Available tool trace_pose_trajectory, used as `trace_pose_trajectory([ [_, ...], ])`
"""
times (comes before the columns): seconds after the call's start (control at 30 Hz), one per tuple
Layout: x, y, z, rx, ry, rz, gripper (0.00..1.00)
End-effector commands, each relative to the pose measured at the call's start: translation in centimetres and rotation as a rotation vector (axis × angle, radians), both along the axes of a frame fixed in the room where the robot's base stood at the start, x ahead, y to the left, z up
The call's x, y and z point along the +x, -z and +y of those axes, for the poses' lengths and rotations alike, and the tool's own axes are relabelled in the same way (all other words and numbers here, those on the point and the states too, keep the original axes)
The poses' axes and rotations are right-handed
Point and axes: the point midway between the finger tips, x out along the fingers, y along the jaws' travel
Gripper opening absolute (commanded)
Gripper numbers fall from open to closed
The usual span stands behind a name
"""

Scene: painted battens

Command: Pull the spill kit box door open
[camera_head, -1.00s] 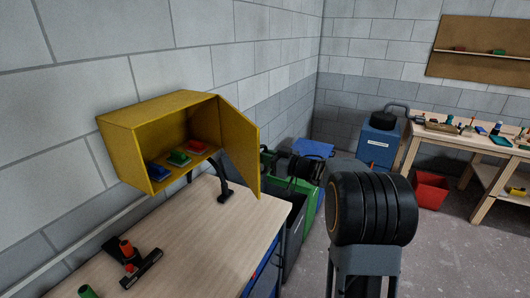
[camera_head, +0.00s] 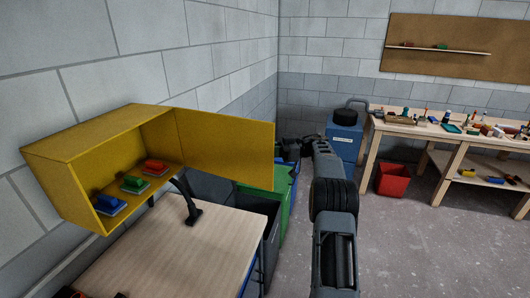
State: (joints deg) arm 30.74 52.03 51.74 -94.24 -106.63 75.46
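The yellow spill kit box (camera_head: 90,145) is on the wall at the left, above a wooden bench. Its front is open, and red, green and blue items sit inside. Its yellow door (camera_head: 225,147) hangs on the box's right side, swung far out with its broad face showing. My gripper (camera_head: 288,145) is just right of the door's free edge, at the end of my dark arm. The fingers are small and dark, and I cannot tell whether they touch the door or are parted. No handle shows.
The wooden bench top (camera_head: 180,250) lies below the box, with a black bent stand (camera_head: 190,205) on it. Green and grey bins (camera_head: 275,210) stand beside it. A blue container (camera_head: 345,140), a red bin (camera_head: 393,180) and a workbench (camera_head: 440,135) are behind. The right floor is clear.

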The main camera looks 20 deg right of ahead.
Motion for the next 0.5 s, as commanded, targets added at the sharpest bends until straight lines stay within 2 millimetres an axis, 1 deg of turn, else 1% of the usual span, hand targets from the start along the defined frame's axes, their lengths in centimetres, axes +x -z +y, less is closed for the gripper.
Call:
trace_pose_trajectory([
  [0.47,0.06,-0.25,-0.3,0.003,-0.005,0.001,0.0],
  [0.5,0.06,-0.26,-0.31,0.003,-0.005,0.0,0.14],
])
